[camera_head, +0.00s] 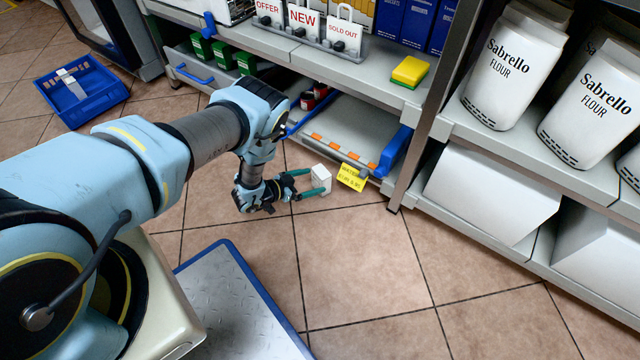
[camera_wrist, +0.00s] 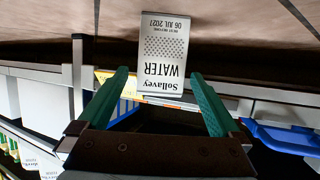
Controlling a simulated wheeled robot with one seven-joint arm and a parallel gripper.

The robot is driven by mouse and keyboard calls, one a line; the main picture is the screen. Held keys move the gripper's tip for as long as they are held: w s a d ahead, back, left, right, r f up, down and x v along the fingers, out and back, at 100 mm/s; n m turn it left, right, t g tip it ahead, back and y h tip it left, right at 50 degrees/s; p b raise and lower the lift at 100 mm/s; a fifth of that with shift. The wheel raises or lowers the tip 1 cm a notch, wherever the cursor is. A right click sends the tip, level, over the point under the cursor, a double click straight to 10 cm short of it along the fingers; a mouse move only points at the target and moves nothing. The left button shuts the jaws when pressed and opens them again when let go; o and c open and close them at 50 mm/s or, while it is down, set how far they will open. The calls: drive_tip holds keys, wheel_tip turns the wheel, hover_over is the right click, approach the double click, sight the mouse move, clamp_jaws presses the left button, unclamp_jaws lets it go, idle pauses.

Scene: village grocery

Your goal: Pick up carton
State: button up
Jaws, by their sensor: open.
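The carton (camera_head: 321,179) is a small white box low by the front of the shelf unit, in the head view. In the wrist view the carton (camera_wrist: 163,50) shows upside down, with "Sollavey WATER" and a date printed on it. My gripper (camera_head: 305,183) is open, with its green fingers pointing at the carton. The carton's far side is hidden.
A yellow price tag (camera_head: 352,177) hangs on the low shelf (camera_head: 352,135) just beside the carton. A shelf post (camera_head: 425,115) and flour bags (camera_head: 513,65) stand to the right. A blue basket (camera_head: 80,90) sits on the floor at left. The front floor (camera_head: 365,265) is clear.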

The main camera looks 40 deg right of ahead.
sight(328, 176)
drive_tip(key=b+x, duration=0.3)
drive_tip(key=x, duration=0.5)
drive_tip(key=shift+w, duration=0.15)
clamp_jaws()
idle(0.6)
drive_tip(key=shift+r, duration=0.15)
